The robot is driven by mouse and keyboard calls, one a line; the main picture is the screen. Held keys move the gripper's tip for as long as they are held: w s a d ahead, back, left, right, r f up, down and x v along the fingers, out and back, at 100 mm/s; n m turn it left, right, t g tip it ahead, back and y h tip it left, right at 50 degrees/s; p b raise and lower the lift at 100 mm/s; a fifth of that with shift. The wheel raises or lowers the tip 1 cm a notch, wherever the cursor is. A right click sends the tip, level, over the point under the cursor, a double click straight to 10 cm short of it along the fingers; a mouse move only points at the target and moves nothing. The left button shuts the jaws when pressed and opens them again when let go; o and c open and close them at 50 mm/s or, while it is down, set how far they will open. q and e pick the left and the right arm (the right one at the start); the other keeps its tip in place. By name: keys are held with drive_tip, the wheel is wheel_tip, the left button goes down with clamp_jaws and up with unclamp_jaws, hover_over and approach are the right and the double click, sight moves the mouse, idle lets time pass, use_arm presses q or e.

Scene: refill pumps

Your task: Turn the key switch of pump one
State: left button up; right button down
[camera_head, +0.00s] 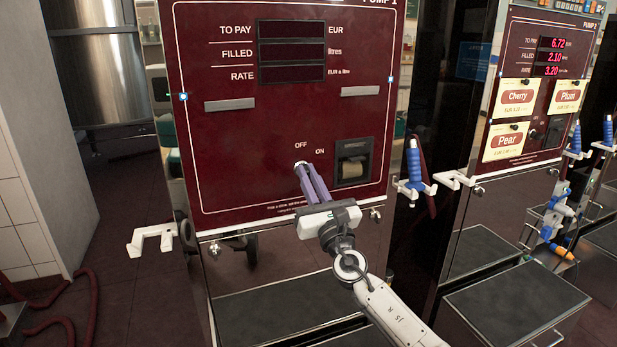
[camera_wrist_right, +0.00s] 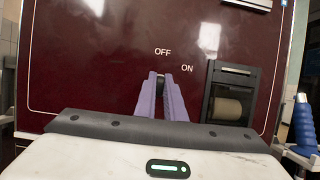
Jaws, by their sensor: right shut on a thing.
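Pump one (camera_head: 230,140) is a dark red panel with dark, unlit displays for TO PAY, FILLED and RATE. Its key switch (camera_head: 300,165) sits below the OFF label, with ON to the upper right of it. My right gripper (camera_head: 303,172) reaches up from below, its two purple fingers at the switch. In the right wrist view the fingers (camera_wrist_right: 160,85) are shut on the key, just under OFF. The fingers hide most of the key, so its exact angle cannot be told. My left gripper is not in view.
A receipt printer (camera_head: 354,162) is set in the panel right of the switch. A blue nozzle (camera_head: 414,165) hangs at the panel's right, and an empty white holder (camera_head: 152,239) is at its left. Pump two (camera_head: 545,90) stands at the right with lit displays. Red hoses (camera_head: 70,310) lie on the floor.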

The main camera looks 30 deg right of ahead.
drive_tip(key=shift+m, duration=0.4)
use_arm(q)
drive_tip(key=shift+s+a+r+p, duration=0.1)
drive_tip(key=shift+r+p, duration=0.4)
drive_tip(key=shift+p, duration=0.5)
use_arm(e)
drive_tip(key=shift+m+g+h, duration=0.8)
drive_tip(key=shift+m+h, duration=0.15)
drive_tip(key=shift+m, duration=1.6)
drive_tip(key=shift+m+g+h, duration=0.8)
drive_tip(key=shift+m+h, duration=0.1)
drive_tip(key=shift+m, duration=1.6)
drive_tip(key=shift+m+g+h, duration=0.8)
drive_tip(key=shift+m+h, duration=0.15)
drive_tip(key=shift+m, duration=1.6)
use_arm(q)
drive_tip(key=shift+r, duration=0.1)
use_arm(e)
drive_tip(key=shift+f, duration=0.1)
drive_tip(key=c, duration=1.8)
unclamp_jaws()
drive_tip(key=shift+c, duration=0.2)
